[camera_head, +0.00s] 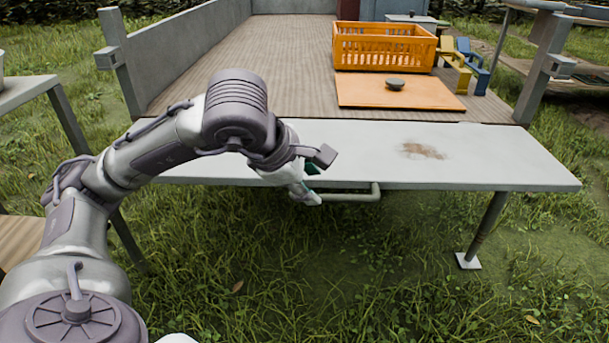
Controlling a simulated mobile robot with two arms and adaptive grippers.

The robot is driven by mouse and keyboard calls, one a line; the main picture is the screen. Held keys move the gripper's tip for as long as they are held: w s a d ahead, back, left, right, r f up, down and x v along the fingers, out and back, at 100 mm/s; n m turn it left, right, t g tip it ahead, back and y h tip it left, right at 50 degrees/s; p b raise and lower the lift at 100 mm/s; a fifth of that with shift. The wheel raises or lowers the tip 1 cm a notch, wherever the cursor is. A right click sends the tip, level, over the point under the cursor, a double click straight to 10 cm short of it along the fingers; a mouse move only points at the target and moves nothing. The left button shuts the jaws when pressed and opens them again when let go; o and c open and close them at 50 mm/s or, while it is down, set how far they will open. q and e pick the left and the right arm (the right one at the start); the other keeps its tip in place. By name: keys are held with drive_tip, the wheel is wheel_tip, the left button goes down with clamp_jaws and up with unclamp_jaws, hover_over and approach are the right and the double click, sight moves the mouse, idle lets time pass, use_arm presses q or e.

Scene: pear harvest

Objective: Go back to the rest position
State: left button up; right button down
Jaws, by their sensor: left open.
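My left arm comes in from the left and reaches across to the front edge of a grey table. My left gripper (313,177) is at the end of this arm, by the table's near edge, pointing down and to the right. It is open and I see nothing held in it, though the wrist hides part of it. The grey table (480,160) has a brown smudge (423,150) on its top. My right gripper is not in view.
Behind the table, a wooden deck with low grey walls holds an orange crate (384,62), an orange board (365,92) with a dark round object (395,84), and yellow and blue stands (455,65). Another table (25,90) stands at left. Grass lies in front.

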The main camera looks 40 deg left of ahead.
use_arm(q)
drive_tip(key=shift+v, duration=1.2)
